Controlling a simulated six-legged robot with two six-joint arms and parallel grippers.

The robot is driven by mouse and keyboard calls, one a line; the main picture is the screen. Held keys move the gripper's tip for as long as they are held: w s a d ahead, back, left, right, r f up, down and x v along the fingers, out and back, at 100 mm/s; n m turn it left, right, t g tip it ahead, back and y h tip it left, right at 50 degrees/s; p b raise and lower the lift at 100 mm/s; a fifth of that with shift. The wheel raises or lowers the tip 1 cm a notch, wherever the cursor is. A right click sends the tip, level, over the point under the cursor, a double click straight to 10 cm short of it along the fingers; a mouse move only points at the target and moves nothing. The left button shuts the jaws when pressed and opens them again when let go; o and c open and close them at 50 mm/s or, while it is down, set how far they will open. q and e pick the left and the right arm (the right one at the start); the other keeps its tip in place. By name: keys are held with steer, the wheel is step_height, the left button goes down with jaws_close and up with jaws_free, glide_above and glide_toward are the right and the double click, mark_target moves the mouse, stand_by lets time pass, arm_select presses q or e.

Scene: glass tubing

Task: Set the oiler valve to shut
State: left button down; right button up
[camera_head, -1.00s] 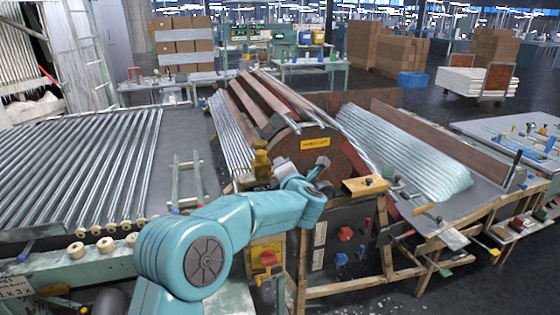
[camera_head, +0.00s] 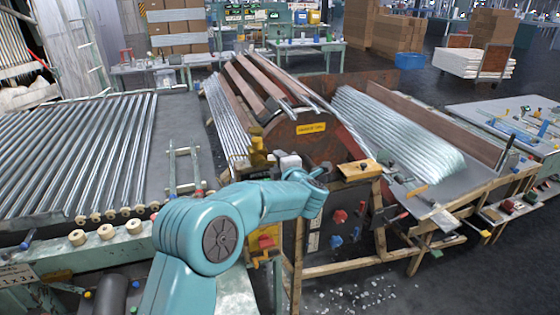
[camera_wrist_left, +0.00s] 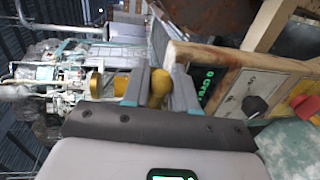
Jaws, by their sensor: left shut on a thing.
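The oiler (camera_head: 257,145) is a small yellow brass fitting at the near left corner of the brown-red machine, in the middle of the head view. My left gripper (camera_head: 272,161) reaches it from the right, partly hidden by my own wrist. In the left wrist view, the two grey fingers of my left gripper (camera_wrist_left: 160,88) are shut on a rounded yellow knob (camera_wrist_left: 159,84), taken to be the oiler valve's handle. A dark label with green lettering (camera_wrist_left: 207,88) is just right of the fingers. The valve's exact setting cannot be read. My right gripper is not in view.
A rack of glass tubes (camera_head: 80,150) lies to the left. More tubes (camera_head: 400,130) slope down the machine's right side. A red knob (camera_head: 340,216) and a blue knob (camera_head: 336,241) sit on the dark front panel. A wooden frame (camera_head: 345,262) stands below.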

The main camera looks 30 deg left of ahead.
arm_select(q)
steer(key=shift+f, duration=0.1)
steer(key=c, duration=0.9)
jaws_free()
steer(key=shift+d, duration=0.1)
steer(key=shift+s+d, duration=0.3)
steer(key=b+v, duration=0.4)
steer(key=v, duration=1.1)
steer(key=shift+s+d+b, duration=0.15)
steer(key=shift+d+b, duration=0.05)
steer(key=shift+b, duration=0.15)
